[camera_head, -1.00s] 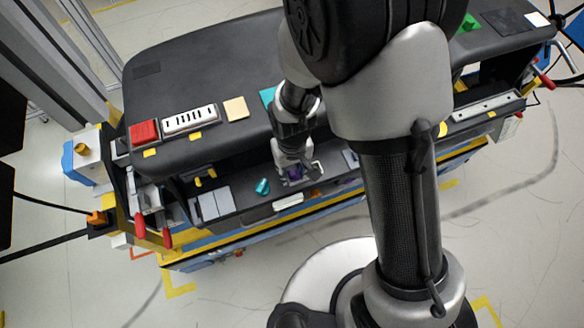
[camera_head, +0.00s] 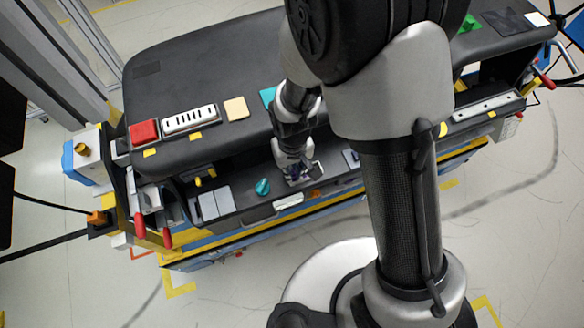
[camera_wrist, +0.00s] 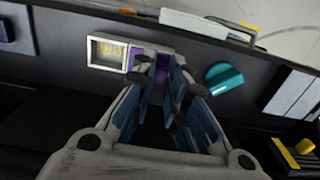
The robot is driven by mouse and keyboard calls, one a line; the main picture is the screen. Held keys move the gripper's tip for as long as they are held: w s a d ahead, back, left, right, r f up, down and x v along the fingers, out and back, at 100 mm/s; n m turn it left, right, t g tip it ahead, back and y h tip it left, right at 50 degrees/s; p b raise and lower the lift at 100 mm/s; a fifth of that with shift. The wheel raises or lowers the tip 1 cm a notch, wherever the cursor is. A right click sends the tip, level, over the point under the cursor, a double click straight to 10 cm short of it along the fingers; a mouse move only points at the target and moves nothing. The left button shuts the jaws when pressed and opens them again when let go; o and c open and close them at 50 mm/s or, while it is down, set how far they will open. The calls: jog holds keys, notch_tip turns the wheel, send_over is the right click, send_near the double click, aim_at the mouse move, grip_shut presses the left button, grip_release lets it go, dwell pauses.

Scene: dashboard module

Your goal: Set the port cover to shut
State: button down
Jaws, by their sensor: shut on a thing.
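The port cover, a purple plate (camera_wrist: 150,68), shows between my fingertips in the wrist view. My gripper (camera_wrist: 162,70) is shut on it, and the fingers hide much of it. Beside it on the left is the port, a pale square frame (camera_wrist: 120,66) with yellow pins inside. The pins are in plain view, so the cover is beside the opening, not over it. In the head view my gripper (camera_head: 300,177) is low at the front panel of the dashboard, and the cover is mostly hidden there.
A teal knob (camera_wrist: 223,77) stands close to the right of my fingers in the wrist view, and left of my gripper in the head view (camera_head: 262,187). The dashboard top (camera_head: 220,75) overhangs the panel.

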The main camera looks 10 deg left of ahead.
jog(key=w+d, duration=0.1)
jog(key=d, duration=0.1)
jog(key=w+d, duration=0.1)
jog(key=d, duration=0.1)
jog(key=shift+w+d, duration=0.1)
jog(key=shift+w, duration=0.2)
jog(key=c, duration=1.6)
grip_release()
jog(key=shift+r, duration=0.1)
notch_tip(320, 180, up, 12)
